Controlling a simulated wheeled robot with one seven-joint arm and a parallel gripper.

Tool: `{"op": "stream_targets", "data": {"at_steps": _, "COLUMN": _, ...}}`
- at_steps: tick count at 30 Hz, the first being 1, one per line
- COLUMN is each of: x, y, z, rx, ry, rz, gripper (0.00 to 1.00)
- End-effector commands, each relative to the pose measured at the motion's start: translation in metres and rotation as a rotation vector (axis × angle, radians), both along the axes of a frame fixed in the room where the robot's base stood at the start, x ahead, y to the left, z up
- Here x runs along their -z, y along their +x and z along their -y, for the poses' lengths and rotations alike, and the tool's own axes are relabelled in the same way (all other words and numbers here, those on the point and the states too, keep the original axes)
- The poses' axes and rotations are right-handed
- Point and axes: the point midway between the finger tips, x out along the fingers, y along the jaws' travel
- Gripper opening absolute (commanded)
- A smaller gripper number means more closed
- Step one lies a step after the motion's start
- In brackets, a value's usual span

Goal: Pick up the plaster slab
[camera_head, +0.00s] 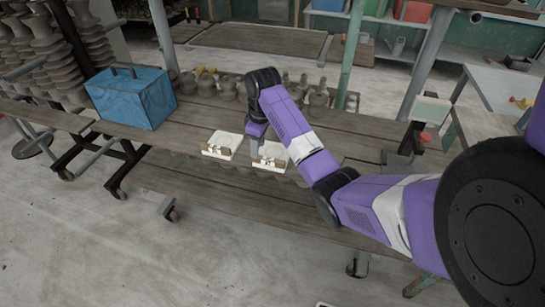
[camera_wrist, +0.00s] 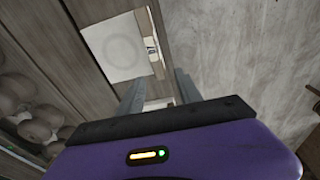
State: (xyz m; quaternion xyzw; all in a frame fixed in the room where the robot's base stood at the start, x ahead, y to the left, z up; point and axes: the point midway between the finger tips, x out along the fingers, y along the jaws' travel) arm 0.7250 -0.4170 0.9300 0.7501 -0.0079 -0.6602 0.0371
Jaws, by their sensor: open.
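Two pale, squarish plaster slabs lie side by side near the front edge of the wooden bench. The left slab (camera_head: 221,144) shows in the wrist view (camera_wrist: 116,46) with a faint ring on its top and a brownish front edge. The right slab (camera_head: 271,155) is directly below my gripper (camera_head: 255,148). In the wrist view only a small pale piece of it (camera_wrist: 158,104) shows between the fingers; my gripper's body hides the rest. My gripper (camera_wrist: 159,90) is open, with its fingers apart over the right slab. I cannot tell whether they touch it.
A blue box (camera_head: 131,96) stands at the left of the wooden bench (camera_head: 340,139). Several clay pots (camera_head: 318,101) stand behind the slabs. A green post (camera_head: 350,50) rises behind the bench. The floor (camera_head: 120,245) in front is mostly clear.

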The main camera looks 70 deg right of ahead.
Motion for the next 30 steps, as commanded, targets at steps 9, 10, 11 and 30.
{"op": "stream_targets", "data": {"at_steps": 9, "x": -0.012, "y": -0.036, "z": 0.014, "rx": -0.037, "ry": 0.063, "rz": -0.135, "gripper": 0.42}}
{"op": "stream_targets", "data": {"at_steps": 10, "x": -0.008, "y": -0.036, "z": 0.014, "rx": -0.037, "ry": 0.063, "rz": -0.135, "gripper": 0.42}}
{"op": "stream_targets", "data": {"at_steps": 11, "x": -0.005, "y": -0.035, "z": 0.014, "rx": -0.037, "ry": 0.063, "rz": -0.134, "gripper": 0.42}}
{"op": "stream_targets", "data": {"at_steps": 30, "x": 0.057, "y": -0.033, "z": 0.010, "rx": -0.036, "ry": 0.059, "rz": -0.130, "gripper": 0.42}}
